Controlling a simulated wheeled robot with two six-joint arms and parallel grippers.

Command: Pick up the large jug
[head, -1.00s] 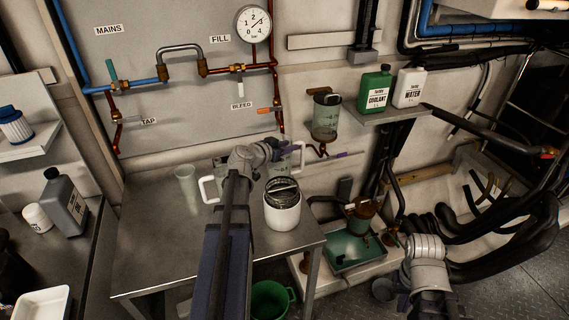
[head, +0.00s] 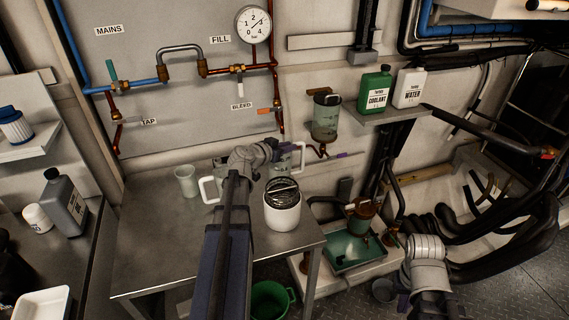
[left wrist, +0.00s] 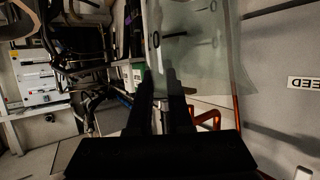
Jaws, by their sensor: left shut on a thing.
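The large jug (head: 284,160) is clear, with a pale handle on its right. It stands at the back of the steel table, partly hidden by my left arm. My left gripper (head: 271,150) is at its upper part and shut on it. In the left wrist view the jug's clear wall (left wrist: 205,50) fills the upper middle, just past the dark fingers (left wrist: 162,88).
Another jug with a white handle (head: 208,190) and a pale cup (head: 187,181) stand left of my arm. A white jar (head: 282,211) stands close in front of the large jug. Copper pipes and valves (head: 277,105) are on the wall behind. The table's front left (head: 150,260) is clear.

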